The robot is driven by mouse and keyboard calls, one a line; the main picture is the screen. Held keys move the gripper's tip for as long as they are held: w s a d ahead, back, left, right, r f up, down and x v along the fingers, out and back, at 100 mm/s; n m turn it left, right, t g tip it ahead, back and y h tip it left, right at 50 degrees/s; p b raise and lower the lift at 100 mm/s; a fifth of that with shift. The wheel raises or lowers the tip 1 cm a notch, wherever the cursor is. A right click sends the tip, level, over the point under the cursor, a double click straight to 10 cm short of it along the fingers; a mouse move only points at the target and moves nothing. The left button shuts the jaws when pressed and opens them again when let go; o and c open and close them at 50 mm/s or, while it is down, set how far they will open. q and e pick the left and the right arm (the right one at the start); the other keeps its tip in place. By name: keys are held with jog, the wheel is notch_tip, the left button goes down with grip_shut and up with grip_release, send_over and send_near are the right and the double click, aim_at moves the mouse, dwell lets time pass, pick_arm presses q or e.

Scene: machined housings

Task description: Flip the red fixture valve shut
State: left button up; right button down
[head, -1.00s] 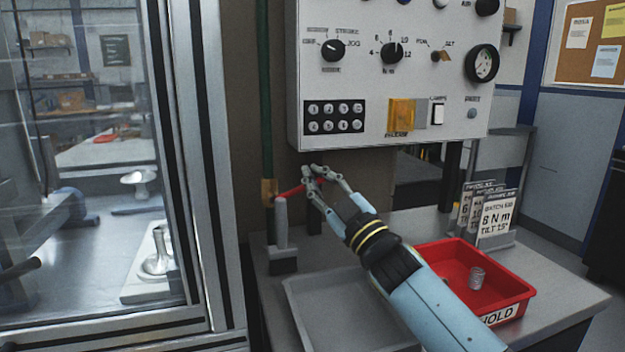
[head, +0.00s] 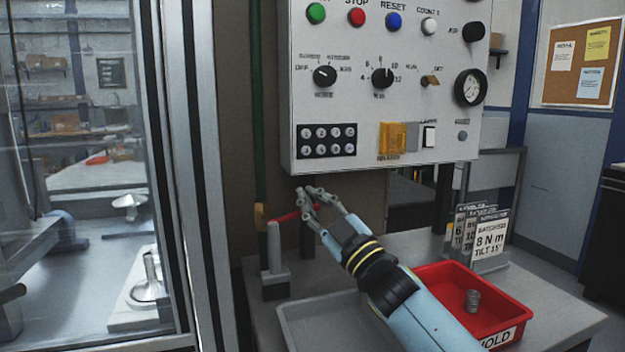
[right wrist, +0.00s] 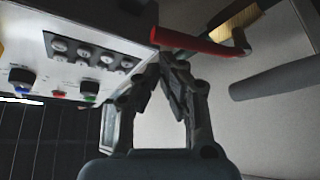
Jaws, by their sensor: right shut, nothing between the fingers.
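The red valve lever (head: 287,216) sticks out sideways to the right from a brass valve body (head: 261,216) on the green vertical pipe. It slants slightly upward toward its outer end. My right gripper (head: 304,194) is shut and empty, with its fingertips at the lever's outer part. In the right wrist view the red lever (right wrist: 200,41) passes just beyond my closed fingertips (right wrist: 173,58), with the brass part (right wrist: 236,18) at upper right. I cannot tell whether fingers and lever touch. My left gripper is not in view.
The control panel (head: 360,115) hangs just above my right gripper. A grey upright post (head: 273,248) stands below the lever. A grey tray (head: 325,325), a red bin (head: 445,275) holding a metal spring (head: 472,300), and number signs (head: 490,243) are on the bench. A glazed frame (head: 205,200) borders the left.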

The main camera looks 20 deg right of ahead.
notch_tip(320, 180, up, 9)
dwell(0.3)
jog(key=shift+f, duration=0.1)
dwell(0.4)
